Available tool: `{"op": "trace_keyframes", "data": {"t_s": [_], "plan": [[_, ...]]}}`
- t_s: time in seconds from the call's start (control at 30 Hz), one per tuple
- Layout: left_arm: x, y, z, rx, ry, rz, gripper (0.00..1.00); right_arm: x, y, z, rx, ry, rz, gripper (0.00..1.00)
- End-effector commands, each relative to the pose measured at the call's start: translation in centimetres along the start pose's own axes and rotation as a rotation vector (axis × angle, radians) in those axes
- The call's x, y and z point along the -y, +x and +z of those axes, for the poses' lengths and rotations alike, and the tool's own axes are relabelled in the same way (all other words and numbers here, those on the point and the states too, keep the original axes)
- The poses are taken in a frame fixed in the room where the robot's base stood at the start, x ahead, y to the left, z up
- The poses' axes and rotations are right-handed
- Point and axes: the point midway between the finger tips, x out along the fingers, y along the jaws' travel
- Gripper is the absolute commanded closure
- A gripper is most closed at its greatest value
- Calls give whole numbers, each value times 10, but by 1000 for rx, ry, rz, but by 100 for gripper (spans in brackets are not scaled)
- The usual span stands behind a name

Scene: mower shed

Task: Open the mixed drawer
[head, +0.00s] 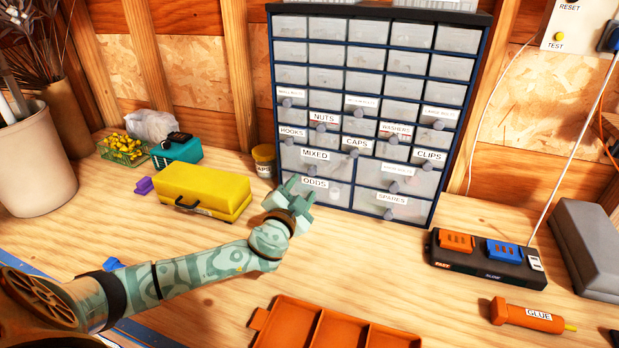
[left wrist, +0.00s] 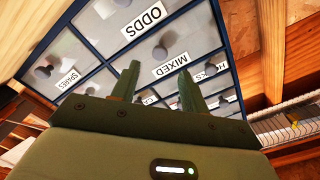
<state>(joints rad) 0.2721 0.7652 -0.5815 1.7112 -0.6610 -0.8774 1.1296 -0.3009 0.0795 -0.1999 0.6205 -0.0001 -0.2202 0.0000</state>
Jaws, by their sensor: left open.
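The drawer cabinet (head: 271,110) stands on the bench, dark blue with several rows of clear drawers. The drawer labelled MIXED (head: 315,155) is wide, at the lower left, above the ODDS drawer (head: 315,182), and looks shut. In the left wrist view the MIXED label (left wrist: 171,67) shows just beyond my fingers, with a round dark knob near it. My left gripper (head: 300,187) is open and empty in front of the cabinet's lower left; it also shows in the left wrist view (left wrist: 157,85). I cannot tell if it touches the cabinet. My right gripper is not in view.
A yellow box (head: 204,190) and a small labelled jar (head: 263,160) stand left of the cabinet. An orange tray (head: 335,327) lies in front. A charger block (head: 488,258) and an orange glue tube (head: 527,315) lie right. Bare bench shows before the cabinet.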

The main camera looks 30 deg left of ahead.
Motion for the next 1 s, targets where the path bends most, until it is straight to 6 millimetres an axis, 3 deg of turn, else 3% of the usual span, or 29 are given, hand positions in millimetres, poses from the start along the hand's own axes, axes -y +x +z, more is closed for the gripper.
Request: {"op": "trace_keyframes", "data": {"t_s": [0.1,0.3,0.67,0.7,0.87,1.0], "plan": [[0,28,0,-1,0,-3,55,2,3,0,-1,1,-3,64],[-1,55,0,0,-2,0,55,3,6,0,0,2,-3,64],[-1,63,0,0,-1,1,55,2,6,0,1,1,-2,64],[-1,63,0,0,-1,1,58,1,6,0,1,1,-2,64],[-1,63,0,0,-1,1,100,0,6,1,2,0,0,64],[-2,62,0,0,-3,3,100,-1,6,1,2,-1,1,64]]}}
